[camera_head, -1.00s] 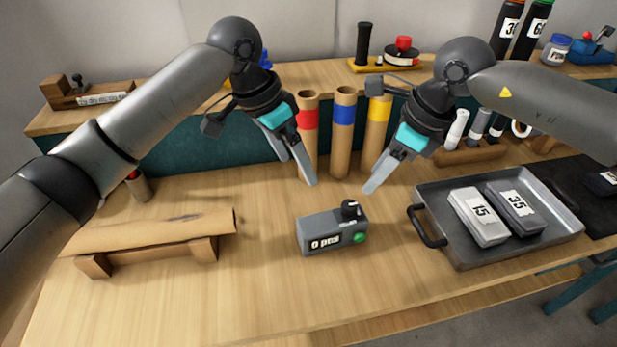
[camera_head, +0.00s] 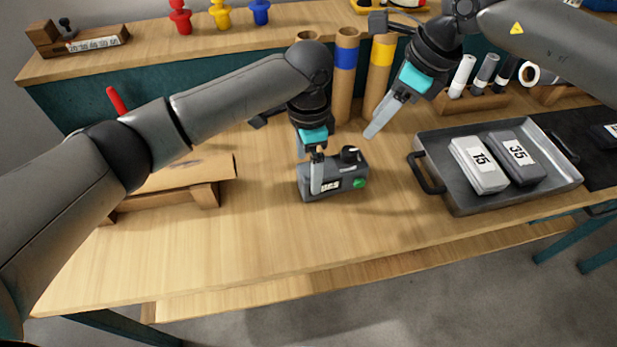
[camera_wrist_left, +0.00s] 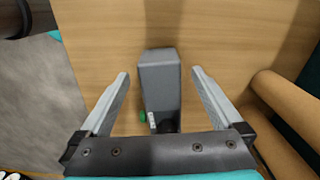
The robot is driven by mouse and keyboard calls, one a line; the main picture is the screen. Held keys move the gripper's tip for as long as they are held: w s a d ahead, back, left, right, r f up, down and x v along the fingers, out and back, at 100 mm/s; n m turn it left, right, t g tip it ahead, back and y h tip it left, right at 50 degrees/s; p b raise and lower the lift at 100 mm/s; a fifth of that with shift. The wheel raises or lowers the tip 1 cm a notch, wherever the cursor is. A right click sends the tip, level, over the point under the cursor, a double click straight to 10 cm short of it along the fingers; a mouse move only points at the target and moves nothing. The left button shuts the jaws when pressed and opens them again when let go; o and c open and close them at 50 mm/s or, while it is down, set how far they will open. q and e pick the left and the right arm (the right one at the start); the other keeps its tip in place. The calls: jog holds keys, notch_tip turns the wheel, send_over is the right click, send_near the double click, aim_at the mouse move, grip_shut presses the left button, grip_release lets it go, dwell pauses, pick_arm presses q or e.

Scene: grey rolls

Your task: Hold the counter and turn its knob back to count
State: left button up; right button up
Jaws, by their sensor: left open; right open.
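The counter (camera_head: 345,178) is a small grey box on the wooden table, with a black knob (camera_head: 349,154) on top, a white label and a green button (camera_head: 359,183) on its front. My left gripper (camera_head: 309,178) is open and points down at the counter's left part, one finger in front of it. In the left wrist view the counter (camera_wrist_left: 160,88) lies between the open fingers of my left gripper (camera_wrist_left: 160,80), with gaps on both sides. My right gripper (camera_head: 372,133) is open and empty, above and behind the counter to the right.
A metal tray (camera_head: 466,205) with two labelled blocks stands to the right. Cardboard tubes (camera_head: 381,66) stand behind the counter. The table front is clear.

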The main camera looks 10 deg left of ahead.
aim_at(350, 150)
pick_arm(q)
jog(key=shift+f, duration=2.75)
jog(key=shift+c, duration=0.2)
grip_shut()
pick_arm(e)
jog(key=shift+o, duration=1.4)
jog(key=shift+a, duration=0.1)
jog(key=shift+o, duration=0.4)
jog(key=shift+s+a+r, duration=0.15)
jog(key=shift+s+r, duration=0.1)
jog(key=shift+s, duration=0.05)
jog(key=shift+m+t, duration=0.3)
jog(key=shift+m, duration=0.5)
jog(key=x, duration=1)
jog(key=shift+f, duration=0.2)
